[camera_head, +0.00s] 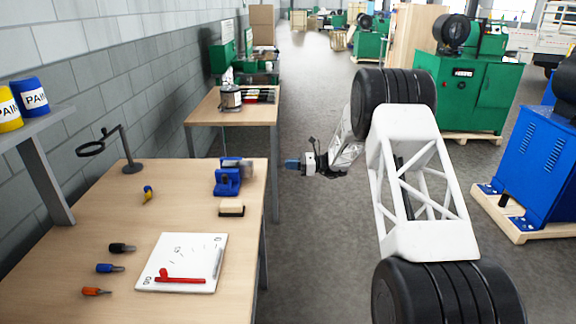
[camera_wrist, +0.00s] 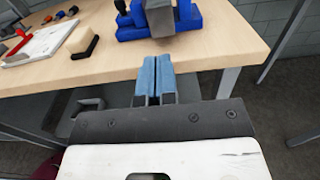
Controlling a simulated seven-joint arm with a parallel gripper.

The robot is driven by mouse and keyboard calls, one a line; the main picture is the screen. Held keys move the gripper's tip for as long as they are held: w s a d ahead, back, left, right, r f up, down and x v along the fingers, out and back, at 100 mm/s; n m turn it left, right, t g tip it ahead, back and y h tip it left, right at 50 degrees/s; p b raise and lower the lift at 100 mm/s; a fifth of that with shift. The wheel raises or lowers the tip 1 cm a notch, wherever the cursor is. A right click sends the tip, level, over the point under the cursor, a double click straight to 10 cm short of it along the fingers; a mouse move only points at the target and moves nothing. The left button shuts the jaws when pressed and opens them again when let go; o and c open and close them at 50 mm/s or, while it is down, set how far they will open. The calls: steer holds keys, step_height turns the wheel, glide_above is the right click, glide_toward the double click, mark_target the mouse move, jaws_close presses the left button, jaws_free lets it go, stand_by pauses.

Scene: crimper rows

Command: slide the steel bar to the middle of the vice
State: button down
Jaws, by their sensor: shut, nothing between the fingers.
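The blue vice (camera_head: 227,181) stands near the right edge of the wooden table. A grey block (camera_head: 237,164), which looks like the steel bar, sits at the top of the vice. In the wrist view the vice (camera_wrist: 188,27) is cut by the top edge, and the grey block (camera_wrist: 160,18) sticks out towards me. My gripper (camera_head: 291,163) is right of the vice, beyond the table edge, apart from it. In the wrist view its blue fingers (camera_wrist: 154,68) are shut and empty, pointing towards the vice. How far the bar reaches through the vice I cannot tell.
A brush-like block (camera_head: 231,210) lies in front of the vice. Open floor lies right of the table, around my gripper.

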mark_target(249, 163)
steer(key=a, duration=1.2)
steer(key=shift+a, duration=0.25)
steer(key=shift+a, duration=1.95)
steer(key=d, duration=1.4)
steer(key=shift+r, duration=0.1)
